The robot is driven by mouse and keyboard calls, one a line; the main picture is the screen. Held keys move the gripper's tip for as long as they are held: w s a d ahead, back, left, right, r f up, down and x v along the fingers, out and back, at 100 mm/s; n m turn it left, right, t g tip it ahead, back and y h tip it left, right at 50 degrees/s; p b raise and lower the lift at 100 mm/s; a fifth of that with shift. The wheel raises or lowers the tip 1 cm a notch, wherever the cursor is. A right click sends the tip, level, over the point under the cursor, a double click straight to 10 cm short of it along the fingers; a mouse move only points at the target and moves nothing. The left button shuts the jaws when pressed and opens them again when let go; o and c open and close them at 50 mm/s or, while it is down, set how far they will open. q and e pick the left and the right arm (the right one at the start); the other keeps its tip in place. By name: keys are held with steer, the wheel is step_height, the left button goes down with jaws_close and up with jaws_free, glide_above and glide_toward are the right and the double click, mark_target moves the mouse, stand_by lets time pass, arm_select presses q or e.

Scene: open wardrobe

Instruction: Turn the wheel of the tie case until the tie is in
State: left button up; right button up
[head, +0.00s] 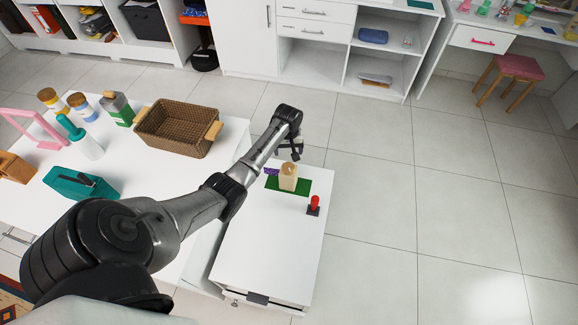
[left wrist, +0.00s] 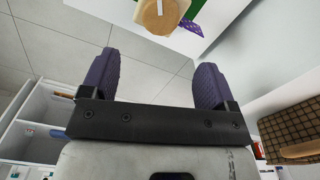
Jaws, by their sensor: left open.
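The tie case is a small beige block (head: 288,178) standing on a green mat (head: 303,187) on the white cabinet top. A purple tie (head: 272,172) with light spots shows at its left side. In the left wrist view the case (left wrist: 160,14) is cut off by the top edge, and the tie (left wrist: 191,26) sticks out beside it. I cannot make out the wheel for sure. My left gripper (head: 296,152) is open and empty, above and just beyond the case in the head view. Its purple fingers (left wrist: 153,72) are apart from the case. My right gripper is not in view.
A red knob on a black base (head: 314,205) stands close to the mat's right front. On the white table to the left are a wicker basket (head: 178,128), several bottles and a teal box (head: 80,184). The cabinet's front top is clear.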

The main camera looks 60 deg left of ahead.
mark_target(288, 165)
arm_select(q)
step_height(288, 165, down, 9)
steer(key=b, duration=0.3)
steer(key=shift+r, duration=0.1)
steer(key=shift+f, duration=0.7)
steer(key=c, duration=0.9)
steer(key=shift+c, duration=0.2)
